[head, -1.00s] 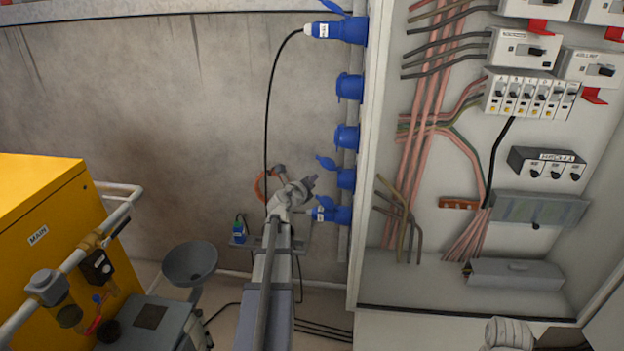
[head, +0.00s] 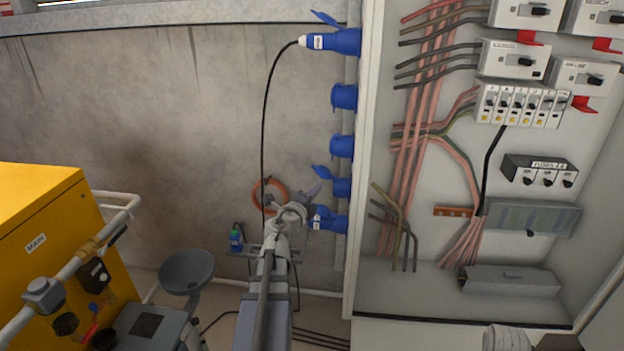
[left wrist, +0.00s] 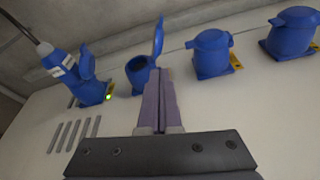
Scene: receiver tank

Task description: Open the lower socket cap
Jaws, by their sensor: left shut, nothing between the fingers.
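A column of blue sockets runs down the cabinet's left side. The second socket from the bottom (head: 342,187) has its cap (head: 321,172) standing open. In the left wrist view this open socket (left wrist: 141,77) shows with its cap (left wrist: 158,38) raised. Below it, the lowest socket (head: 339,222) holds a labelled plug; the left wrist view shows that plug (left wrist: 62,66). Two sockets above, the upper (head: 344,96) and lower (head: 342,146), have closed caps. My left gripper (head: 313,190) is shut and empty, its fingers (left wrist: 158,78) close beside the open socket; contact cannot be told. My right gripper is not in view.
A top plug (head: 318,41) has a black cable hanging down behind my left arm. The open grey cabinet (head: 370,150) stands right with switches and wires. A yellow machine (head: 40,215) and a grey funnel (head: 187,270) stand left. An orange ring (head: 257,195) is behind the gripper.

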